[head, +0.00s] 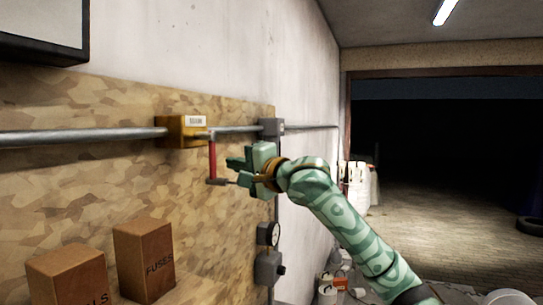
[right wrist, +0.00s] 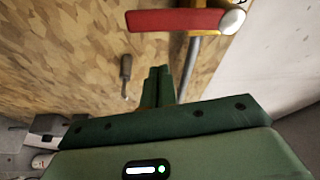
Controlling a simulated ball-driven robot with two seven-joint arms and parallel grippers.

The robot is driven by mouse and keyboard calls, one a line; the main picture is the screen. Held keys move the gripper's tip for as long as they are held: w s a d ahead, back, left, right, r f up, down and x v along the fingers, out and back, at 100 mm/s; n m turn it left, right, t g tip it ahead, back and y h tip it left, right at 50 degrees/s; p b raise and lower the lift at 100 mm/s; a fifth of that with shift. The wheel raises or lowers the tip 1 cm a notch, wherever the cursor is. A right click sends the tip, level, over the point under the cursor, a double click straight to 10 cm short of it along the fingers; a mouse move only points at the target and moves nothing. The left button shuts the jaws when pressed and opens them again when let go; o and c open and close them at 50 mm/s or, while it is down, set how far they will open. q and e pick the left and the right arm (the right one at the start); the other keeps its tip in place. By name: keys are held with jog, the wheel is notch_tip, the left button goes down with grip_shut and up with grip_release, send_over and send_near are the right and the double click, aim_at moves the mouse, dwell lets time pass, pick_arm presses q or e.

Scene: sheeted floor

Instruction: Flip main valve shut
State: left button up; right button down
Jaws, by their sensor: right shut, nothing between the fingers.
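The main valve has a yellow body (head: 183,130) on a grey horizontal pipe (head: 80,138) along the wooden board. Its red lever (head: 212,160) hangs straight down, across the pipe. In the right wrist view the red lever (right wrist: 175,20) crosses the top of the picture, with its pale rounded end at the right. My right gripper (head: 236,160) is just right of the lever, apart from it as far as I can see. In the wrist view its fingers (right wrist: 158,78) are together and empty, below the lever in the picture. My left gripper is not in view.
A grey box (head: 271,128), a gauge (head: 269,233) and a grey switch box (head: 268,268) line the board's right edge. A fuses box (head: 145,260) and another brown box (head: 70,275) stand lower left.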

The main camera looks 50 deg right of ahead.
jog(key=s+b, duration=0.4)
jog(key=s, duration=0.5)
jog(key=shift+s+a+b, duration=0.25)
jog(key=shift+a+b, duration=0.1)
jog(key=shift+d, duration=0.1)
